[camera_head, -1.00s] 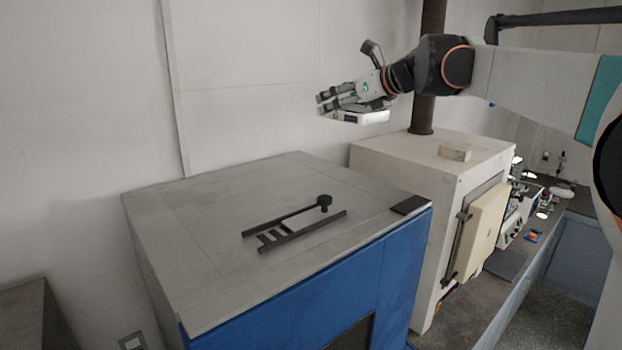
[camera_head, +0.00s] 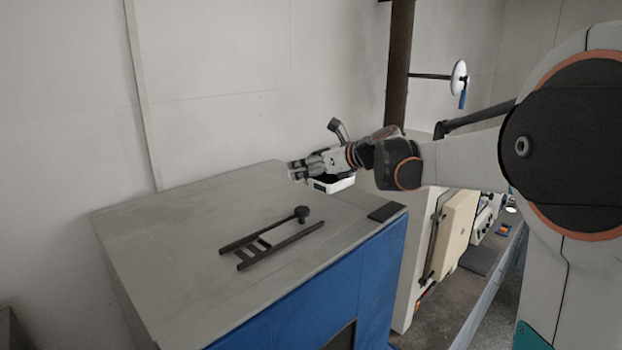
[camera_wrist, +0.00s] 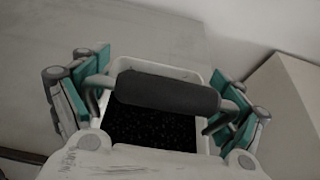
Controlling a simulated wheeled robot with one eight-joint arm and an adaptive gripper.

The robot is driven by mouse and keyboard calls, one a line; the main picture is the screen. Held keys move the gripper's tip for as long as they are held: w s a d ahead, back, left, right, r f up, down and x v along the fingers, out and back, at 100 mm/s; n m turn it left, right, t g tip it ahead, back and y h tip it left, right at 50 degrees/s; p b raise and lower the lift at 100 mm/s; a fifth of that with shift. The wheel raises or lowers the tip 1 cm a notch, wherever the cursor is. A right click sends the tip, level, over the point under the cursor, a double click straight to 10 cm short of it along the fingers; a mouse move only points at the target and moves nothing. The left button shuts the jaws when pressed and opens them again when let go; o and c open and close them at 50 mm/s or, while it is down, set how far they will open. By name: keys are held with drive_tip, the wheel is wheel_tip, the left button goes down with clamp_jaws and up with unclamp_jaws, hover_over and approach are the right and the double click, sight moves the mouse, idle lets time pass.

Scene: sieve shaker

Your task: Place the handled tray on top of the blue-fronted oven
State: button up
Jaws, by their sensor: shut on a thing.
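The handled tray (camera_head: 334,185) is a small white tray with a dark inside. It hangs under my gripper (camera_head: 306,172), above the back right part of the oven's top. In the wrist view the tray (camera_wrist: 196,74) shows a thick dark bar handle (camera_wrist: 168,91), with the fingers of my gripper (camera_wrist: 160,92) on either side of it. My gripper is shut on the tray. The blue-fronted oven (camera_head: 290,310) has a flat grey top (camera_head: 165,235). Whether the tray touches this top is hard to tell, but it looks a little above it.
A dark rack-like tool with a round knob (camera_head: 262,248) lies mid-top on the oven. A flat dark pad (camera_head: 387,212) is at the right edge. A cream oven (camera_head: 452,232) stands to the right, partly behind my arm. The left part of the top is clear.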

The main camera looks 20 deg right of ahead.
sight(316, 178)
drive_tip(key=shift+f, duration=2.1)
drive_tip(key=shift+f, duration=0.1)
drive_tip(key=o, duration=1)
drive_tip(key=shift+s+d+r+p, duration=0.1)
drive_tip(key=shift+s+r+p, duration=0.15)
drive_tip(key=shift+r+p, duration=0.1)
drive_tip(key=p+v, duration=0.2)
drive_tip(key=v, duration=0.9)
drive_tip(key=shift+s+p, duration=0.2)
drive_tip(key=shift+p, duration=0.2)
